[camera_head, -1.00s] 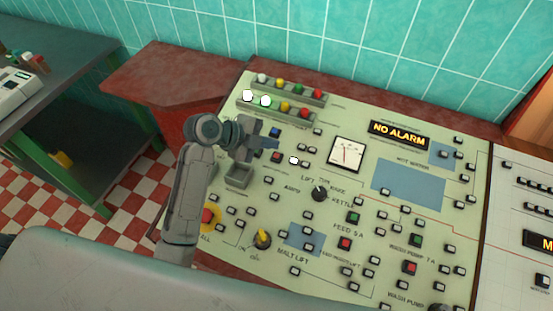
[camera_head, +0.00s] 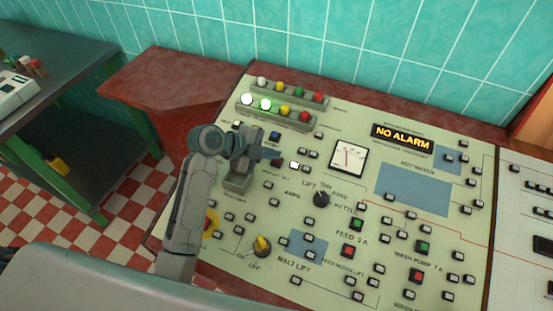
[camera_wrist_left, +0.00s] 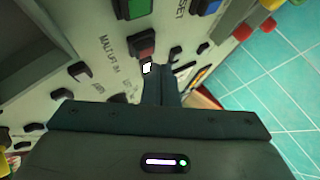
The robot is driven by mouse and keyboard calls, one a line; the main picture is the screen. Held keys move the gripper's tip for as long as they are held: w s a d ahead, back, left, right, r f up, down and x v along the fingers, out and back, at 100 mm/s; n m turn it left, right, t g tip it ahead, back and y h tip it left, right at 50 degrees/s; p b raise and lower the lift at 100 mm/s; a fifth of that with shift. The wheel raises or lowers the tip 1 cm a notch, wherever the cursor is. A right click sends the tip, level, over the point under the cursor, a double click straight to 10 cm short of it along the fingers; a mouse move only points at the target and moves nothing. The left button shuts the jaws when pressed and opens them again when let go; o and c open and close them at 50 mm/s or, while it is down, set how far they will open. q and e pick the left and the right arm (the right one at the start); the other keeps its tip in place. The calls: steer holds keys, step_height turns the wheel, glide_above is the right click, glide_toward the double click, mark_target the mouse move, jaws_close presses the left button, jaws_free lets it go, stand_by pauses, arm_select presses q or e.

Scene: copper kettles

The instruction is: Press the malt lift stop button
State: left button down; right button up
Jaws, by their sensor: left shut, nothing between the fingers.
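My left gripper (camera_head: 277,153) is shut and empty, just above the upper left of the pale green control panel (camera_head: 395,235). In the left wrist view its closed fingers (camera_wrist_left: 160,85) point at a dark red square button (camera_wrist_left: 143,45) beside lettering that seems to read "MALT LIFT". The fingertips look very close to this button; I cannot tell whether they touch it. In the head view the red button (camera_head: 277,163) shows just below the fingers. A green button (camera_wrist_left: 140,8) and a blue button (camera_wrist_left: 207,5) are nearby. My right gripper is not in view.
A lit white button (camera_head: 294,165) lies just right of the fingertips. Two lamp rows (camera_head: 275,107) stand raised behind the gripper. A dial meter (camera_head: 348,157), a black knob (camera_head: 321,199) and a yellow knob (camera_head: 262,245) are on the panel. The display (camera_head: 403,137) reads "NO ALARM".

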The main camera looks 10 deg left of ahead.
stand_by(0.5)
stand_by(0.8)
arm_select(q)
steer(key=shift+f, duration=0.15)
steer(key=shift+f+b, duration=0.3)
steer(key=shift+b, duration=0.1)
steer(key=shift+w+f+b, duration=0.1)
steer(key=shift+f+b, duration=0.2)
steer(key=shift+f, duration=0.05)
stand_by(0.4)
stand_by(0.3)
steer(key=shift+r+p, duration=0.55)
steer(key=shift+r, duration=0.25)
